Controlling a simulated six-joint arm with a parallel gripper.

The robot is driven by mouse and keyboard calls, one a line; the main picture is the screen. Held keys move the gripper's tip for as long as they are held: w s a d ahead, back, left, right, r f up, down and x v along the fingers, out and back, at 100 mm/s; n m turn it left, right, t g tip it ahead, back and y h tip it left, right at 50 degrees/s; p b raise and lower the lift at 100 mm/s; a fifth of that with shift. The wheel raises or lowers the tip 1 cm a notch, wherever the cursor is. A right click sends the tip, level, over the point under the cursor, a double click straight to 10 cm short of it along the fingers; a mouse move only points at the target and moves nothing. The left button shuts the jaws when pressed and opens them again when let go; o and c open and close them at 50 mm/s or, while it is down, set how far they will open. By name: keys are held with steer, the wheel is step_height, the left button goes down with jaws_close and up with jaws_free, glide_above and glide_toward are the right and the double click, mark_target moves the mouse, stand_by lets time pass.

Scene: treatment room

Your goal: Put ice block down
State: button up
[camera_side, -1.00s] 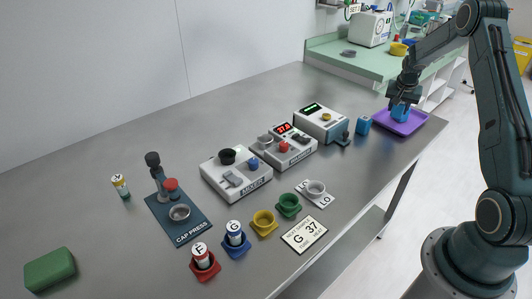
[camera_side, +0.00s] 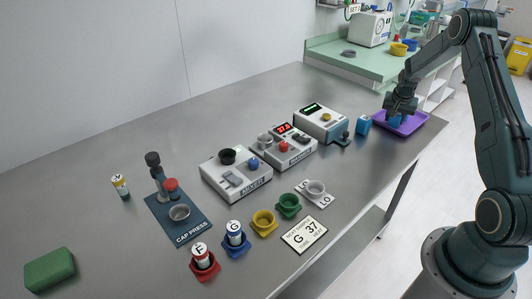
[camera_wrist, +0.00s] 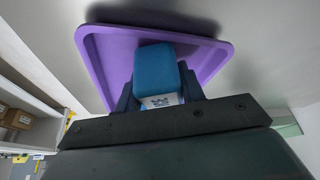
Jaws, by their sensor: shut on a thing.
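A blue ice block (camera_side: 394,121) is held in my gripper (camera_side: 396,113), at the left part of the purple tray (camera_side: 413,125) in the side view. My gripper is shut on it. In the wrist view the ice block (camera_wrist: 160,65) sits between the two dark fingers, with the purple tray (camera_wrist: 98,62) behind it. I cannot tell whether the block's bottom touches the tray. A second blue block (camera_side: 363,125) stands on the steel table just left of the tray.
Further left are the mixer (camera_side: 237,174), the cap press (camera_side: 179,218) and several coloured cups. The tray is near the table's right end. A green side bench (camera_side: 350,58) lies beyond.

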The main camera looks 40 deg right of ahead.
steer(key=shift+f, duration=0.1)
steer(key=o, duration=1)
steer(key=shift+v, duration=6.1)
steer(key=shift+w, duration=0.1)
